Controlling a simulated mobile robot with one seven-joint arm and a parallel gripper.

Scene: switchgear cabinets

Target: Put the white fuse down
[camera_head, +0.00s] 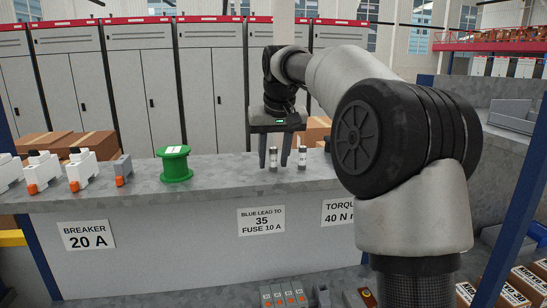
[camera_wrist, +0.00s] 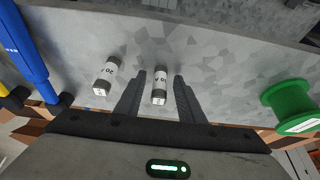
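A white fuse (camera_head: 273,158) with grey metal ends stands on the grey worktop. My gripper (camera_head: 273,165) points down with one finger on each side of it. In the wrist view, this fuse (camera_wrist: 160,85) lies between the fingers of my gripper (camera_wrist: 160,75), with a gap showing on both sides, so the gripper is open around it. A second, similar white fuse (camera_head: 302,157) stands just to the right in the head view. In the wrist view, this second fuse (camera_wrist: 106,77) is left of the fingers, outside them, and its marking seems to read 20 A.
A green spool (camera_head: 174,163) stands to the left on the worktop (camera_head: 220,180). Several white breakers (camera_head: 83,168) with orange parts stand farther left. Cardboard boxes (camera_head: 314,131) are behind the fuses. In the wrist view, a blue-handled tool (camera_wrist: 25,50) lies beyond the second fuse.

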